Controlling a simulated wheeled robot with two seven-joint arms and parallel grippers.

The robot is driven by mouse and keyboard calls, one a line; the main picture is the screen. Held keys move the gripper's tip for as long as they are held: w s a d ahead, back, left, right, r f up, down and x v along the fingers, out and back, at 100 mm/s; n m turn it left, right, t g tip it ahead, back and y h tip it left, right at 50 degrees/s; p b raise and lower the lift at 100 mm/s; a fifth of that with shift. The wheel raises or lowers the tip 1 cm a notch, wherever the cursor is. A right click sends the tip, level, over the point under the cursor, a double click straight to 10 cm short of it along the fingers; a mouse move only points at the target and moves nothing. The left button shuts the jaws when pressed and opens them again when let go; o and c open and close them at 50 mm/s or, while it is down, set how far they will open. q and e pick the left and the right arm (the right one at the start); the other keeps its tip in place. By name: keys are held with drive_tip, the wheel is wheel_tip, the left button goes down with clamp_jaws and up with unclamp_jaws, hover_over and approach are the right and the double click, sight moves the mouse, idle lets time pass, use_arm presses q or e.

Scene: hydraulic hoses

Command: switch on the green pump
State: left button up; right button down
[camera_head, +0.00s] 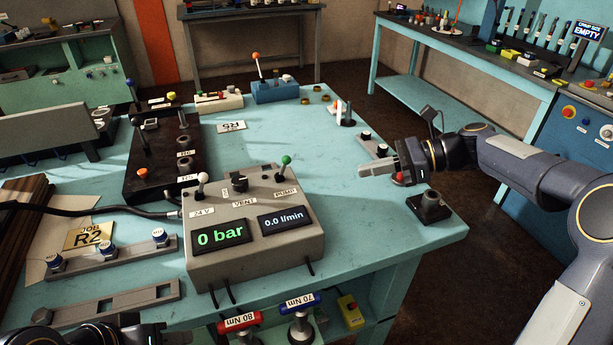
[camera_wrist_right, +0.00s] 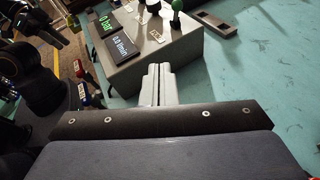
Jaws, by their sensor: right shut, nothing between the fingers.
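The grey pump box (camera_head: 250,262) stands on the turquoise table, its displays reading "0 bar" and "0.0 l/min". Its green-knobbed PUMP lever (camera_head: 286,161) stands up at the box's back right. A white-knobbed lever (camera_head: 202,180) labelled 24 V stands at the left, with a black VENT knob (camera_head: 239,183) between. My right gripper (camera_head: 363,178) is shut and empty, to the right of the box and apart from it. In the right wrist view its fingers (camera_wrist_right: 158,72) point toward the box, below the green knob (camera_wrist_right: 177,6). My left gripper (camera_head: 165,334) is partly cut off at the bottom left; its fingers are unclear.
A black socket block (camera_head: 430,207) stands at the table's right corner, close to my right gripper. A dark manifold (camera_head: 160,165) with an orange-knobbed lever and a black hose lie left of the box. A blue block with a lever (camera_head: 275,90) stands at the back. The table's back middle is mostly clear.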

use_arm(q)
drive_tip(key=shift+f+b, duration=0.3)
drive_tip(key=shift+f, duration=0.3)
use_arm(e)
drive_tip(key=w+f+m, duration=0.1)
drive_tip(key=w+f+m+y, duration=0.1)
drive_tip(key=w, duration=0.1)
drive_tip(key=shift+w+a, duration=0.1)
approach(284, 166)
wheel_tip(284, 166, down, 4)
use_arm(q)
drive_tip(key=shift+r+p, duration=0.3)
use_arm(e)
drive_tip(key=a, duration=0.1)
drive_tip(key=a+r, duration=0.1)
drive_tip(key=a, duration=0.1)
drive_tip(key=a+r, duration=0.1)
drive_tip(key=shift+w+a, duration=0.35)
drive_tip(key=shift+a, duration=0.05)
use_arm(q)
drive_tip(key=shift+r, duration=0.1)
use_arm(e)
drive_tip(key=shift+r, duration=0.15)
